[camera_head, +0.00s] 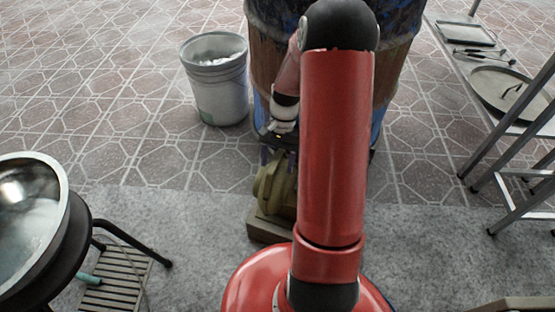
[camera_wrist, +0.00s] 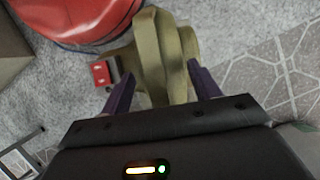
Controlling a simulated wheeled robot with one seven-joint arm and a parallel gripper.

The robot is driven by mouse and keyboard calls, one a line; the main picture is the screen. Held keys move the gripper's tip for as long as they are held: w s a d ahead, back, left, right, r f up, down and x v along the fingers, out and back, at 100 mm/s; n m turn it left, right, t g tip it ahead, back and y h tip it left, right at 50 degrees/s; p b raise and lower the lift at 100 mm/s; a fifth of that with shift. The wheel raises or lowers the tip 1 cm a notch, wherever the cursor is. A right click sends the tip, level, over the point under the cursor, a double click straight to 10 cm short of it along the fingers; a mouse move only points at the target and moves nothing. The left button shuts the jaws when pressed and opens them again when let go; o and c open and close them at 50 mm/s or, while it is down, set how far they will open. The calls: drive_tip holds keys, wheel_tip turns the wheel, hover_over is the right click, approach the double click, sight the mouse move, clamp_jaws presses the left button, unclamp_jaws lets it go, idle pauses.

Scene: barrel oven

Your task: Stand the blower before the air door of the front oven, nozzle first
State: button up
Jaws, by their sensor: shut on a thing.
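The olive-green blower (camera_head: 268,188) has a rounded housing and a flat block-like base, and appears upright near the grey floor strip in the head view. My gripper (camera_head: 281,148) is above it, pointing down. In the wrist view the two purple fingers of my gripper (camera_wrist: 163,88) are on either side of the blower's body (camera_wrist: 166,50), shut on it. The blue and rusty barrel oven (camera_head: 268,60) stands just beyond the blower. My arm covers much of the oven, and its air door cannot be made out. The nozzle's direction is unclear.
A light grey bucket (camera_head: 217,85) stands left of the oven. A metal bowl (camera_head: 28,215) on a dark stand and a slatted step (camera_head: 115,285) are at the near left. A metal-legged table (camera_head: 450,45) with a round lid (camera_head: 505,90) stands at the right.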

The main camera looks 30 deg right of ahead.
drive_tip(key=shift+r, duration=0.1)
drive_tip(key=o, duration=1.5)
drive_tip(key=shift+c, duration=0.2)
drive_tip(key=shift+s+f, duration=0.1)
drive_tip(key=shift+f, duration=0.15)
drive_tip(key=p+v, duration=0.1)
drive_tip(key=v, duration=0.7)
drive_tip(key=shift+r, duration=0.15)
drive_tip(key=s+a+r+n+t+h+p, duration=0.1)
drive_tip(key=s+a+r+n+t+p, duration=0.1)
drive_tip(key=s+a+r+n+t, duration=0.2)
drive_tip(key=s+a+r+n+t+h+p, duration=0.2)
drive_tip(key=s+a+r+n+t, duration=0.2)
drive_tip(key=s+a+r, duration=0.7)
wheel_tip(320, 180, up, 7)
drive_tip(key=shift+s+r+n+t, duration=0.25)
drive_tip(key=shift+s+n, duration=0.45)
drive_tip(key=shift+n, duration=0.4)
